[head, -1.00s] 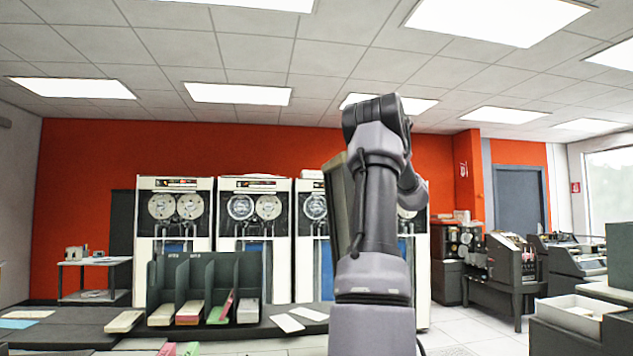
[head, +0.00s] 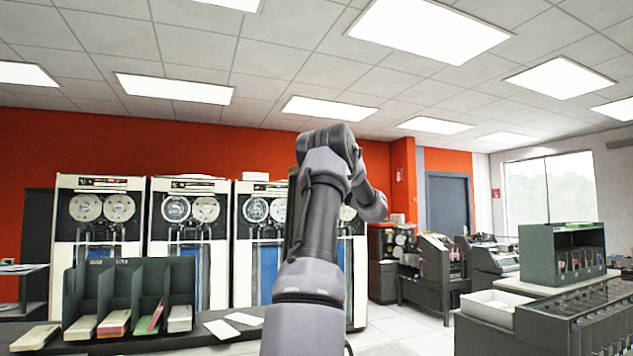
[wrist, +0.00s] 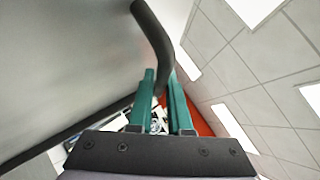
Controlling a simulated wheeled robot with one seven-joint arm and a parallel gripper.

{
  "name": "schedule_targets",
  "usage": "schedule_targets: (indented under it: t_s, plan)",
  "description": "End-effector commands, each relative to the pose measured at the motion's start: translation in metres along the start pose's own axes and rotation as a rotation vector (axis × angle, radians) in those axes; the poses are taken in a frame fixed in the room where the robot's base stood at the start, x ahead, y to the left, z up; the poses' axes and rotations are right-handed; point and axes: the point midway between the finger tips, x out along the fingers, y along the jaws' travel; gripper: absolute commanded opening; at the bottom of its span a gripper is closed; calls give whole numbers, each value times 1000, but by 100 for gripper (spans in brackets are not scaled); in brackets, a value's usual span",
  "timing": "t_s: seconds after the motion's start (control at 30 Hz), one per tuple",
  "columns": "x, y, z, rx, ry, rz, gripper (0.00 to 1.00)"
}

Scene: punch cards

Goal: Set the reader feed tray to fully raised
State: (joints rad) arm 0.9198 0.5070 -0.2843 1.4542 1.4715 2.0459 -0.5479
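I cannot tell for certain which machine is the reader, and I do not make out its feed tray. Dark office machines stand at the right in the head view: one (head: 437,272) with an angled top and another (head: 490,262) behind it to its right. My gripper (wrist: 161,72) shows in the wrist view with two green fingers apart. A dark curved bar (wrist: 153,35) shows near and partly between the fingertips; whether they touch it is unclear. In the head view my arm is raised in the centre and the fingers are hidden.
Tape cabinets (head: 98,235) line the red back wall. A dark card rack (head: 130,295) stands on the counter at left, with cards beside it. A dark multi-slot unit (head: 575,325) is at lower right, a green-grey cabinet (head: 540,257) behind it. Pale floor (head: 400,320) is open between.

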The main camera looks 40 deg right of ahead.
Motion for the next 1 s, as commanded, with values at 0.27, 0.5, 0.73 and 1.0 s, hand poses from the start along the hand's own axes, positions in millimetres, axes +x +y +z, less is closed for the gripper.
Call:
schedule_targets:
  t_s: [0.27, 0.5, 0.73, 1.0]
  plan:
    - [0, 0, 0, 0, -1, 0, 27]
    - [-19, 0, -1, 0, 3, -1, 27]
    - [-66, 0, -1, 1, 3, -2, 27]
    - [-103, 0, 0, 1, 1, -1, 27]
